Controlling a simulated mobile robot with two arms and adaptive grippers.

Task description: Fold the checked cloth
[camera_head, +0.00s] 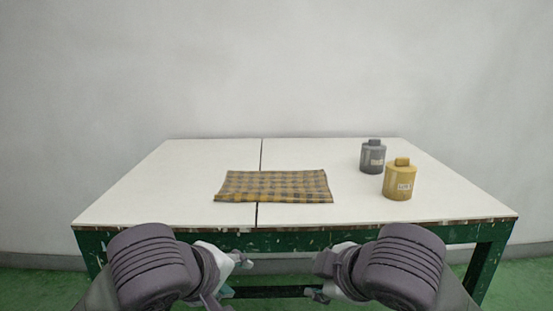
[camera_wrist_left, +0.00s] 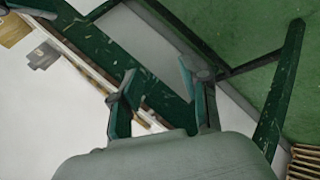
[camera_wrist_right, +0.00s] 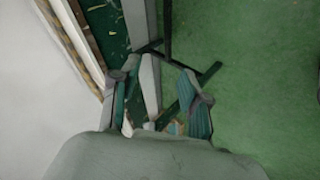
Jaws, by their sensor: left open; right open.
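The checked cloth (camera_head: 275,186), yellow-brown with dark checks, lies flat on the white table near its front edge, left of centre, across the dark seam. My left gripper (camera_head: 236,280) is below the table's front edge, apart from the cloth. In the left wrist view its two fingers (camera_wrist_left: 160,95) are spread with nothing between them. My right gripper (camera_head: 320,282) is also below the front edge, apart from the cloth. In the right wrist view its fingers (camera_wrist_right: 160,98) are open and empty.
The white table (camera_head: 320,152) has a green, paint-spattered frame (camera_head: 300,238). A grey canister (camera_head: 373,158) and a yellow canister (camera_head: 398,181) with labels stand at the right. The table is clear left of the cloth and behind it. A plain wall rises behind.

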